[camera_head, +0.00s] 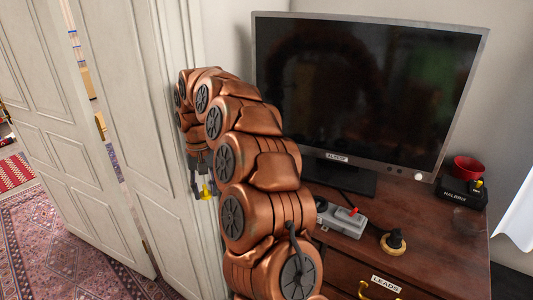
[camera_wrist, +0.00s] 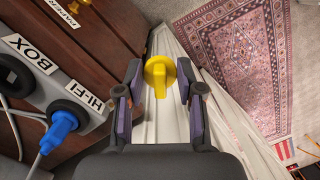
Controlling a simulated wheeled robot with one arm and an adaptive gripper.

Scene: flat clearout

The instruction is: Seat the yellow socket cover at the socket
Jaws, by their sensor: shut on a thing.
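The yellow socket cover (camera_wrist: 159,74), a round disc with a raised grip bar, is held between the fingertips of my gripper (camera_wrist: 160,80). In the head view the cover (camera_head: 207,191) shows as a small yellow spot at the tips of my gripper (camera_head: 201,185), left of my copper arm and in front of the white door panelling. In the wrist view a grey socket strip (camera_wrist: 42,88) labelled "BOX" and "HI-FI" is at the left, apart from the cover. A blue plug (camera_wrist: 59,127) sits in it.
A patterned rug (camera_wrist: 240,60) lies on the floor.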

